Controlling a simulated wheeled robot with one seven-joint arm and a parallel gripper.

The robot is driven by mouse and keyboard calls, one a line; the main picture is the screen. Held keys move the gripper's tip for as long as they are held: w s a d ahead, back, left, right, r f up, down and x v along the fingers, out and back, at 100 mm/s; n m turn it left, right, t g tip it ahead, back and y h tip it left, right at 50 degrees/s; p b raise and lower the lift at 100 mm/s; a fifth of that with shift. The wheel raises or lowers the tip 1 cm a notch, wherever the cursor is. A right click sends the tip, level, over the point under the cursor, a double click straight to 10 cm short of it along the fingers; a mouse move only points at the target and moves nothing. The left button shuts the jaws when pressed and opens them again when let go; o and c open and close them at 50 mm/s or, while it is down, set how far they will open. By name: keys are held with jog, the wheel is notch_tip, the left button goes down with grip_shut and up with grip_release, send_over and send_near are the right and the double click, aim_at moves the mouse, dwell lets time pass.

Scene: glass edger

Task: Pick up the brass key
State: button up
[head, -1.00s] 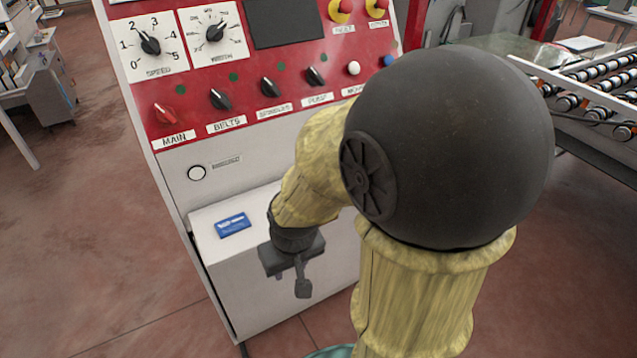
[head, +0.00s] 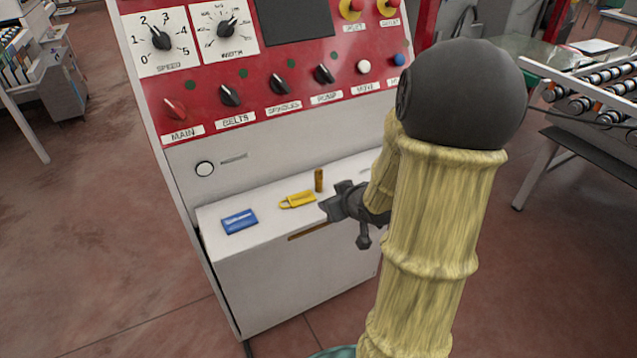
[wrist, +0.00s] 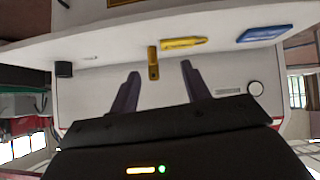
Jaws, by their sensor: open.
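The brass key (head: 319,180) stands upright on the white ledge of the control cabinet. In the wrist view the brass key (wrist: 153,62) has a dark hole near its free end and shows between the two fingers, nearer the left one in that picture. My gripper (head: 334,198) is open, just in front and to the right of the key in the head view, low over the ledge. In the wrist view my gripper (wrist: 160,70) has nothing held between its fingers. The key appears just beyond the fingertips; whether it is between them in depth I cannot tell.
A yellow tag-like piece (head: 298,200) and a blue packet (head: 239,221) lie left of the key on the ledge. The red panel with knobs (head: 280,85) rises behind. A brown strip (head: 308,232) marks the ledge's front edge.

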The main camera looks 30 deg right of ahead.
aim_at(318, 175)
jog(key=d+t, duration=0.1)
jog(key=d+r+t+y, duration=0.2)
jog(key=d, duration=0.1)
jog(key=shift+s+r+n, duration=0.1)
jog(key=shift+r+n, duration=0.05)
jog(key=shift+n, duration=0.15)
jog(key=p+x, duration=0.1)
jog(key=x, duration=1.1)
jog(key=shift+r, duration=0.15)
jog(key=shift+w, duration=0.25)
